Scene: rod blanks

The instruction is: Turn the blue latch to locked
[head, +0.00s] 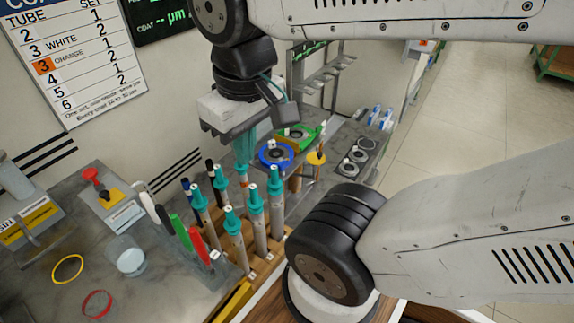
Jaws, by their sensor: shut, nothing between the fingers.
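A blue ring-shaped piece (277,153) with a grey centre lies on the grey bench near the middle of the head view; it looks like the blue latch. I cannot make out a lever or a locked mark on it. My gripper (244,172) points down with teal fingers just left of the blue piece in the picture. The fingers are shut and empty. Whether they touch the blue piece or stand apart from it cannot be told from this angle. A similar green piece (298,134) with a pointed arm to the right sits behind the blue one.
A wooden rack (262,268) of teal-capped rods stands upright close below my gripper. Dark, green and red pens stand left of it. A yellow-topped post (316,158) stands right of the blue piece. A grey tray with round wells (356,155) lies further right.

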